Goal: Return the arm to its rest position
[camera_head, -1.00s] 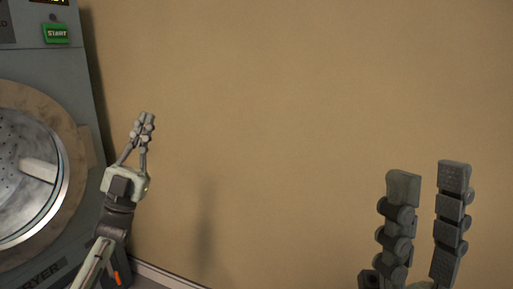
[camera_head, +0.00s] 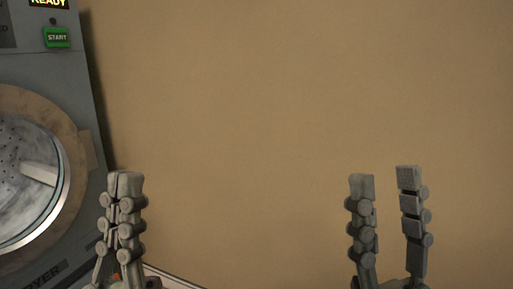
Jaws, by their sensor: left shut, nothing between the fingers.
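My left gripper (camera_head: 125,178) is at the lower left in the head view, fingers pointing up. Its two fingers are together with nothing between them. It stands in front of the lower right edge of the dryer. My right gripper (camera_head: 385,178) is at the lower right, fingers pointing up and clearly apart, with only the wall showing between them. The arms below both grippers are mostly out of the picture.
A grey dryer (camera_head: 88,215) stands at the left with a round door (camera_head: 65,185), a green START button (camera_head: 57,37) and a READY display (camera_head: 48,3). A plain tan wall (camera_head: 260,110) fills the rest. The space between my grippers is clear.

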